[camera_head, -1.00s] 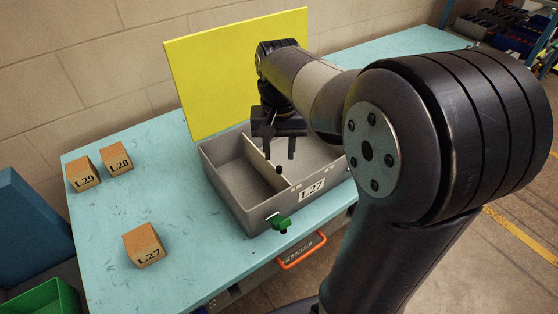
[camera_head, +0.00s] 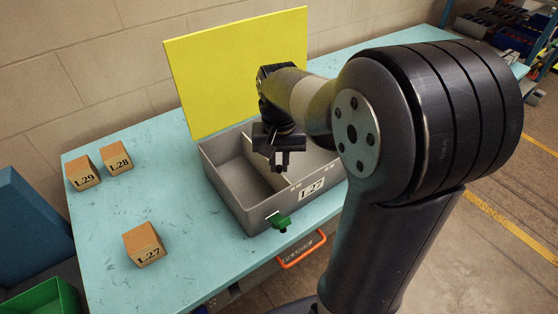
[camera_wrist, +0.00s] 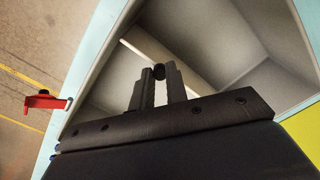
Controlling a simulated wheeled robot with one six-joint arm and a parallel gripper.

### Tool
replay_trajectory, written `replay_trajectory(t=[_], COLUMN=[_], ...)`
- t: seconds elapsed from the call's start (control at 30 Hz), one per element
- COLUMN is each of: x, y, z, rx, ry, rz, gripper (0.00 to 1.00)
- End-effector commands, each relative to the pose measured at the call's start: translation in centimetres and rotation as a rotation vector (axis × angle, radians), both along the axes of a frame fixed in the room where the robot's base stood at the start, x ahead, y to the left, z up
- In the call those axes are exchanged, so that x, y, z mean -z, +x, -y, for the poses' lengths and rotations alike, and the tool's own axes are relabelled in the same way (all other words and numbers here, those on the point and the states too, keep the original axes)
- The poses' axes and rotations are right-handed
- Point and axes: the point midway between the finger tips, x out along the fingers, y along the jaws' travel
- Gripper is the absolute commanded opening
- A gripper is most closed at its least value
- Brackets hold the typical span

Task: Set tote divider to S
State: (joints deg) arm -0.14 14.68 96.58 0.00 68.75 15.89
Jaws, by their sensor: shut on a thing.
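The grey tote (camera_head: 225,192) stands on the blue bench with an L.27 label (camera_head: 312,188) on its front. A thin divider (camera_head: 256,163) runs across its inside and splits it in two. A small dark knob (camera_wrist: 159,71) is between the fingertips of my gripper (camera_wrist: 160,82). My gripper (camera_head: 280,164) is inside the tote's outline at the divider, shut on the knob. The gripper hides part of the divider.
Wooden blocks marked L.29 (camera_head: 83,173), L.28 (camera_head: 116,158) and L.27 (camera_head: 144,244) stand on the bench left of the tote. A yellow panel (camera_head: 235,70) rises behind the tote. An orange handle (camera_head: 302,249) is below the bench edge.

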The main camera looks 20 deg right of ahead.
Motion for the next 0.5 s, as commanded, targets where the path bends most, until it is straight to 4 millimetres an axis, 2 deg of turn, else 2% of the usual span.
replay_trajectory(t=[0.1, 0.5], x=[-0.02, -0.05], y=[0.00, 0.05], z=[0.00, 0.12], rx=[0.000, 0.001], ry=[0.000, 0.000], rz=[0.000, 0.000], gripper=[0.00, 0.00])
